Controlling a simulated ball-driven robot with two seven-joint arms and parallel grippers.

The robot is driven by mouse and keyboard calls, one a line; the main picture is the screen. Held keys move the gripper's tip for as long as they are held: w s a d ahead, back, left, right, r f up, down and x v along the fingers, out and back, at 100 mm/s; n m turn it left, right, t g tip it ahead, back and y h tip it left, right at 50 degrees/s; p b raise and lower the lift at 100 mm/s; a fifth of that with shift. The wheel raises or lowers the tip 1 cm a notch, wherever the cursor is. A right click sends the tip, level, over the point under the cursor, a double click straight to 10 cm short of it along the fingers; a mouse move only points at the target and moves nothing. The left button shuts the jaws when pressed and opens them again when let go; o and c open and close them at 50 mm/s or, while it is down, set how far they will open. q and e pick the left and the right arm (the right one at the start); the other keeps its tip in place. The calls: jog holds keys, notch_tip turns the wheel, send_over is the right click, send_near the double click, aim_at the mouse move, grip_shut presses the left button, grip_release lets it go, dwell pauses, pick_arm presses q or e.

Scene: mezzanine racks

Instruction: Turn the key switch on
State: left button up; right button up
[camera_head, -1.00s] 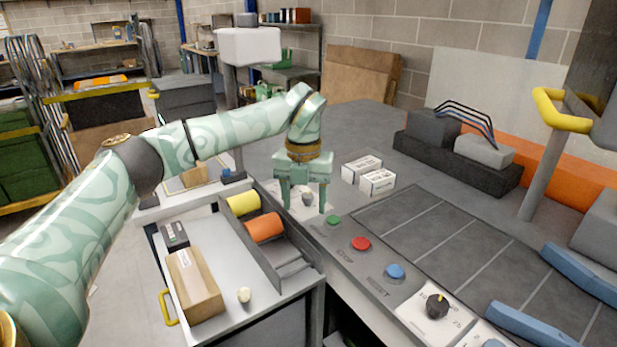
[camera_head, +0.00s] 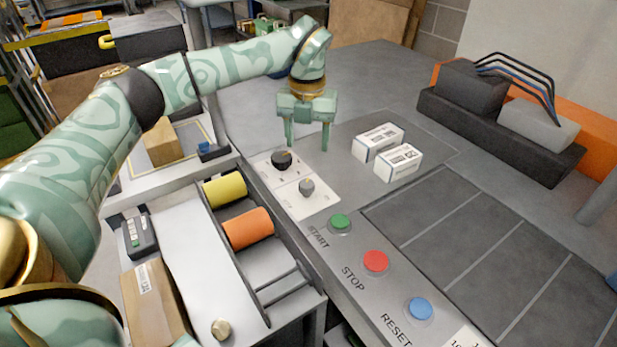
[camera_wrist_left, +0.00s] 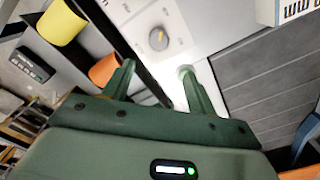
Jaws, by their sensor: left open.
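A white switch plate (camera_head: 318,205) on the grey console carries a dark knob (camera_head: 282,160) at its far end and a grey knob (camera_head: 306,186) at its near end. I cannot tell for sure which is the key switch. My left gripper (camera_head: 308,140) is open and empty, fingers pointing down, above the console at the plate's far end and touching neither knob. In the left wrist view, a grey knob with a yellowish pointer (camera_wrist_left: 157,38) shows just beyond the gap between the open fingertips (camera_wrist_left: 156,68). Its labels are too small to read. My right gripper is out of view.
Green start (camera_head: 340,222), red stop (camera_head: 375,262) and blue reset (camera_head: 420,308) buttons line the console's front edge. Two white boxes (camera_head: 398,163) stand right of the gripper. Yellow (camera_head: 223,191) and orange (camera_head: 248,228) rolls lie in a tray at left.

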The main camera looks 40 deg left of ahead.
aim_at(306, 183)
pick_arm(q)
jog(key=f+b, duration=0.1)
jog(key=f, duration=0.5)
jog(key=f+b, duration=0.2)
jog(key=f, duration=0.3)
jog(key=shift+w+a+f, duration=0.1)
jog(key=shift+a+f, duration=0.1)
jog(key=shift+f, duration=0.55)
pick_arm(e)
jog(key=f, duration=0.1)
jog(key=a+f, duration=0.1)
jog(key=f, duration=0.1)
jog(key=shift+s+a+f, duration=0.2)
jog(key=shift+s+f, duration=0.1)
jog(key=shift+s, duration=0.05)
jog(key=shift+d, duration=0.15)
pick_arm(q)
jog(key=c, duration=1)
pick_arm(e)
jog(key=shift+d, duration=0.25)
